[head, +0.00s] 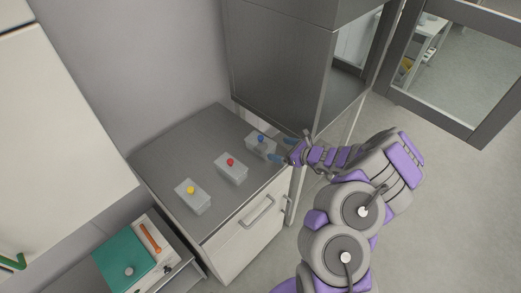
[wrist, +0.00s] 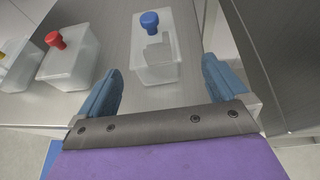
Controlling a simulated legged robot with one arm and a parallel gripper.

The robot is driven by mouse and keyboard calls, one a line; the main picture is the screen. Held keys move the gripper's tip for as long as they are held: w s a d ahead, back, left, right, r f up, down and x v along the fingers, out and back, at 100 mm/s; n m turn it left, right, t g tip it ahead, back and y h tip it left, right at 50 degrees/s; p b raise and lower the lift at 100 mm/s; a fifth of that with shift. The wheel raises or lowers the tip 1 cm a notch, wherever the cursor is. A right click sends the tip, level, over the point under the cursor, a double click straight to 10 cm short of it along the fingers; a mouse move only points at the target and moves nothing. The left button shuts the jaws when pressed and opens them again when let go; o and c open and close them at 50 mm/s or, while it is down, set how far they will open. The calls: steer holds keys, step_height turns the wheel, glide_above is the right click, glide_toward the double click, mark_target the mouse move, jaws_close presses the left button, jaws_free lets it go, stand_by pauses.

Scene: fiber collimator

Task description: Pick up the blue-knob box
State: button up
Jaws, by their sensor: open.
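The blue-knob box (head: 258,148) is a small pale box with a blue knob on top. It stands at the far right of the row on the grey cabinet top (head: 215,127). In the wrist view the blue-knob box (wrist: 156,62) is upright, ahead of and between my two blue fingers. My gripper (head: 281,149) is open and close to this box at the cabinet's right edge. In the wrist view my gripper (wrist: 162,82) has its fingers spread wide, with nothing held. I cannot tell whether a finger touches the box.
A red-knob box (head: 231,169) stands left of the blue-knob box, and a yellow-knob box (head: 192,197) farther left. A dark metal cabinet (head: 285,55) overhangs behind. A drawer handle (head: 257,212) juts from the front. Bare top lies behind the boxes.

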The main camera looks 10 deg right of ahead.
mark_target(273, 147)
steer(key=x, duration=0.4)
steer(key=shift+b, duration=0.3)
steer(key=x, duration=0.2)
steer(key=b+x, duration=0.1)
steer(key=x, duration=0.1)
steer(key=shift+a+f, duration=0.1)
steer(key=shift+a, duration=0.4)
steer(key=shift+w+a, duration=0.2)
steer(key=shift+c, duration=0.3)
steer(key=shift+d, duration=0.1)
steer(key=c, duration=0.9)
